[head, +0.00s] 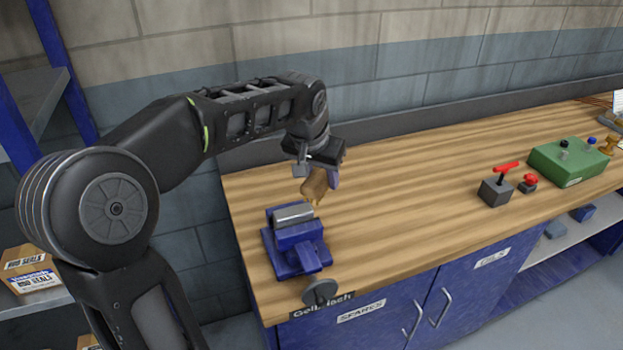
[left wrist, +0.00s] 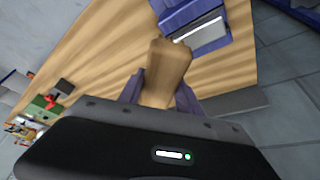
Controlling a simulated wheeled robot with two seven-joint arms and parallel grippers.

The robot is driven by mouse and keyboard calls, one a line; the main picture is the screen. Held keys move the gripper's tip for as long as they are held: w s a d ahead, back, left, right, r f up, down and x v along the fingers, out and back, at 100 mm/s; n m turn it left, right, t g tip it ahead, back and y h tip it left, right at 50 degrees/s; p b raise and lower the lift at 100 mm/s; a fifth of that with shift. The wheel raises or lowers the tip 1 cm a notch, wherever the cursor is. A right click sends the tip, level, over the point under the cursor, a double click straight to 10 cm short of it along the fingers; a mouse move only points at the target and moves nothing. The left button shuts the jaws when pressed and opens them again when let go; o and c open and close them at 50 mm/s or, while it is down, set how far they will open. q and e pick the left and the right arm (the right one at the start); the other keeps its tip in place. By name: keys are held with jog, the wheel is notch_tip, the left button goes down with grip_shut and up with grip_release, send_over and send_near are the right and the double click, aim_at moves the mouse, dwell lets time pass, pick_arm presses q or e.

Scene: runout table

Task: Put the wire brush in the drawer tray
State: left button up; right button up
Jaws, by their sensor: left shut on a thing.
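My left gripper (head: 322,178) is shut on a tan wooden piece, taken to be the wire brush (head: 313,187), and holds it over the left end of the workbench, behind the blue vise. In the left wrist view the brush (left wrist: 167,68) sticks out between the two purple fingers of the gripper (left wrist: 161,84). Its bristles do not show in either view. I see no drawer tray in these views. My right gripper is not in view.
The blue vise (head: 295,250) stands at the bench's front left corner. A lever box (head: 496,191), a red button (head: 529,182) and a green control box (head: 568,161) stand to the right. The middle of the wooden benchtop (head: 410,200) is clear. Blue cabinet doors (head: 385,310) are below.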

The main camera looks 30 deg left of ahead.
pick_arm(q)
jog(key=d+f+m, duration=0.1)
jog(key=d+f, duration=0.4)
jog(key=d, duration=0.2)
jog(key=w+d+f+b, duration=0.1)
jog(key=d+f, duration=0.4)
jog(key=d, duration=0.3)
jog(key=shift+d+f+m+h, duration=0.15)
jog(key=shift+f+m+h, duration=0.2)
jog(key=shift+m+h, duration=0.05)
jog(key=shift+w+d, duration=0.1)
